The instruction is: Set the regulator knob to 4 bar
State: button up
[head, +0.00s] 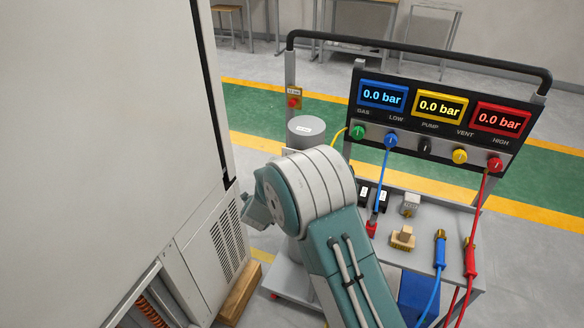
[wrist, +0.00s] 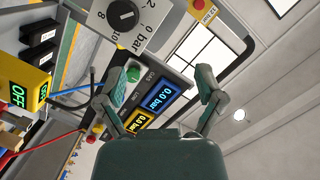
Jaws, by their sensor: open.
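In the wrist view, a black round regulator knob (wrist: 122,14) sits on a light grey dial plate (wrist: 145,38) at the top edge. The plate is marked "0 bar", with 2, 8 and 10 also readable; the plate is cut off by the frame. I cannot tell exactly which mark the knob points at. My gripper (wrist: 165,86) is open and empty, its two fingers spread below and to the right of the knob, apart from it. In the head view my arm hides the fingers, and I cannot make out the knob there.
A panel (head: 432,121) has blue (head: 381,96), yellow (head: 439,106) and red (head: 499,117) displays, each reading 0.0 bar. Blue and red hoses hang below. A large light cabinet (head: 100,120) stands close on the left. A yellow box (wrist: 25,88) reads OFF in the wrist view.

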notch_tip(320, 180, down, 6)
jog(key=s+a+m+h, duration=0.1)
jog(key=m+h, duration=0.1)
jog(key=h, duration=0.1)
jog(key=x, duration=1)
jog(key=shift+w+d, duration=0.1)
jog(key=shift+d, duration=0.2)
jog(key=shift+c, duration=0.4)
jog(key=shift+a, duration=0.1)
jog(key=c, duration=1.1)
